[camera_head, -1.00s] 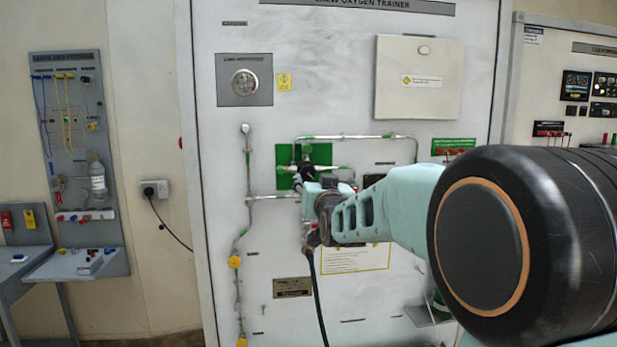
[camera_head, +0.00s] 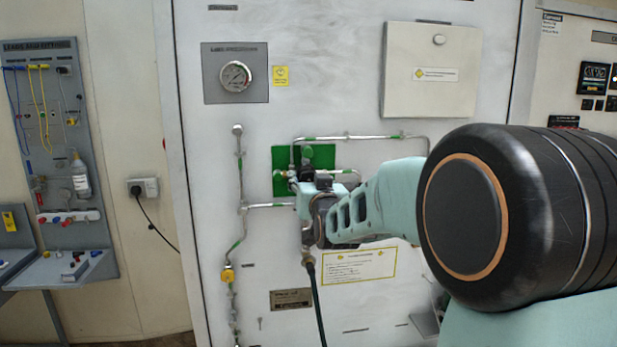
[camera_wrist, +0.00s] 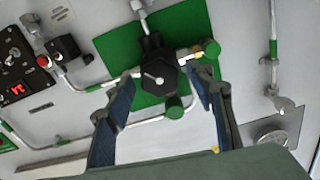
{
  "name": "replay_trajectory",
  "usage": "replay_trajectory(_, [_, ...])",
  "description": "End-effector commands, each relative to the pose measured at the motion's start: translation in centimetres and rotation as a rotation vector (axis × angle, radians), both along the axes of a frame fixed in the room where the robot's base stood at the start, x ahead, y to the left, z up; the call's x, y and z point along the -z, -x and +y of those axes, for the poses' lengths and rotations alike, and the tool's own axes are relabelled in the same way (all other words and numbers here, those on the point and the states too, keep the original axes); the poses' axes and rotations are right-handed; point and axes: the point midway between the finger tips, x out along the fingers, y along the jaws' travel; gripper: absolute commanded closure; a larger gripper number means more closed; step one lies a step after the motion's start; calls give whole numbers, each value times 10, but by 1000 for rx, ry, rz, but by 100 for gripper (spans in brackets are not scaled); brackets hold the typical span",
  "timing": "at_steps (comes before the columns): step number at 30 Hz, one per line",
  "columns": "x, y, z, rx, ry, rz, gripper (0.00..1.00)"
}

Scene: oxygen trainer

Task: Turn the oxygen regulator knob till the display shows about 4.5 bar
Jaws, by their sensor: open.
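The regulator knob (camera_wrist: 158,78) is black with a pale pointer mark, in front of a green plate (camera_wrist: 115,48) in the wrist view. My gripper (camera_wrist: 161,80) is open, with its two blue-padded fingers on either side of the knob; I cannot tell whether they touch it. In the head view my gripper (camera_head: 298,182) is at the green plate (camera_head: 283,160), and my arm hides much of the area.
Metal pipes with green bands run around the plate, and green valve caps (camera_wrist: 174,108) sit close to my fingers. A round gauge (camera_head: 236,76) is higher on the panel. A dark hose (camera_head: 318,302) hangs below. A white box (camera_head: 431,91) is at upper right.

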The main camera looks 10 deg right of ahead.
Motion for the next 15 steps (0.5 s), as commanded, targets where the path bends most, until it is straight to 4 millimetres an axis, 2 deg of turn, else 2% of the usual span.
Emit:
replay_trajectory(7, [0,0,0,0,0,0,50])
replay_trajectory(15, [0,0,0,0,0,1,80])
